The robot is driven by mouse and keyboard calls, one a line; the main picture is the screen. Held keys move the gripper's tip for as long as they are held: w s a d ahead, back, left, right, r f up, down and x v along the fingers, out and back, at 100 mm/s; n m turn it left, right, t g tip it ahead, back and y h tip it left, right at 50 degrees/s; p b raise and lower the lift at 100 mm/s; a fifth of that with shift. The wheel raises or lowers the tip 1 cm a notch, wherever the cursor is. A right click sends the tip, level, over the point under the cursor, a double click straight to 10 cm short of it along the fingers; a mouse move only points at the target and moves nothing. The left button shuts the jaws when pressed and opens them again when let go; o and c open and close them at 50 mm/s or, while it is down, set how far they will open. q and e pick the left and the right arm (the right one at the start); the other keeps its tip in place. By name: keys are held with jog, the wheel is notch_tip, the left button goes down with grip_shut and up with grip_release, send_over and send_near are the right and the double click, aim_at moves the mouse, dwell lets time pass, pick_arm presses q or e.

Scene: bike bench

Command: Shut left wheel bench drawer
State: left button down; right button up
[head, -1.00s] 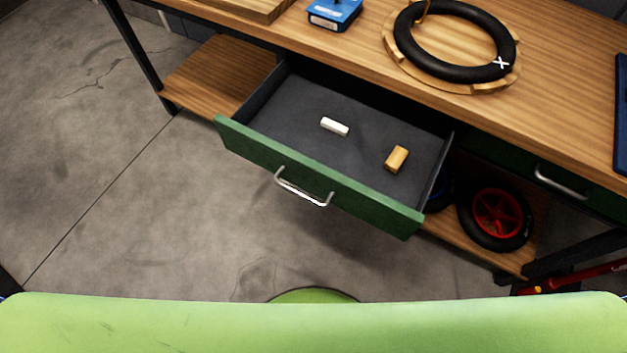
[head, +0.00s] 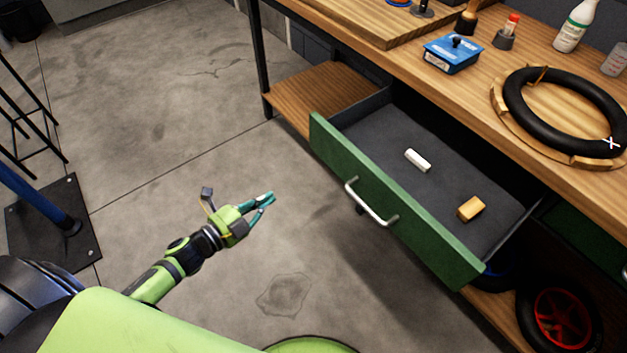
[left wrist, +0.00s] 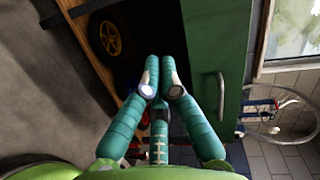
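The left wheel bench drawer is pulled well out; its green front (head: 385,205) stands clear of the bench. Its silver handle (head: 370,205) is on that front. In the left wrist view a green front (left wrist: 215,60) with a silver handle (left wrist: 221,97) shows right of the fingers. Inside lie a white block (head: 418,160) and a tan block (head: 471,208). My left gripper (head: 271,198) is in front of the drawer, left of the handle and apart from it. Its fingertips (left wrist: 161,62) are together with nothing between them. My right gripper is out of view.
The wooden bench top (head: 400,55) holds a blue box (head: 452,53), bottles and a black tyre (head: 565,112) on a wooden ring. A red-rimmed wheel (head: 560,318) is on the lower shelf. A blue post (head: 40,203) stands left. The floor before the drawer is clear.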

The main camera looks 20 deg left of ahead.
aim_at(333, 157)
pick_arm(q)
jog(key=s+d+r+m+h, duration=0.2)
jog(key=d+r+m+h, duration=0.15)
jog(key=r, duration=0.25)
jog(key=shift+m, duration=0.35)
jog(key=x, duration=0.7)
jog(key=p+x, duration=0.1)
jog(key=x, duration=0.6)
jog(key=shift+w+a, duration=0.2)
jog(key=shift+w, duration=0.1)
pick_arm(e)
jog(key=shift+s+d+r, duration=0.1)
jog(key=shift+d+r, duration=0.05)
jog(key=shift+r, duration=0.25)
pick_arm(q)
jog(key=shift+w, duration=0.1)
